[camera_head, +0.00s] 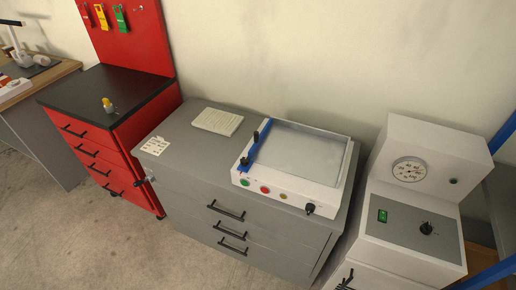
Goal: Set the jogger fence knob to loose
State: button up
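The jogger is a white, shallow tray-like machine (270,185) on top of a grey drawer cabinet (215,180), in the middle of the view. A blue fence bar (258,143) runs along its left side. Two small black knobs sit on the fence, a far one (256,136) and a near one (244,162). Another black knob (310,208) is on the front face at the right. The knob settings are too small to read. My gripper is not in view.
Green (244,182), red (265,189) and yellow (283,195) buttons line the jogger's front. A paper stack (217,121) and a label sheet (155,146) lie left of it. A white gauge machine (415,190) stands close right. The red cart (140,125) is left. Floor in front is clear.

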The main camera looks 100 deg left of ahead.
aim_at(244, 162)
jog(key=u, duration=3.45)
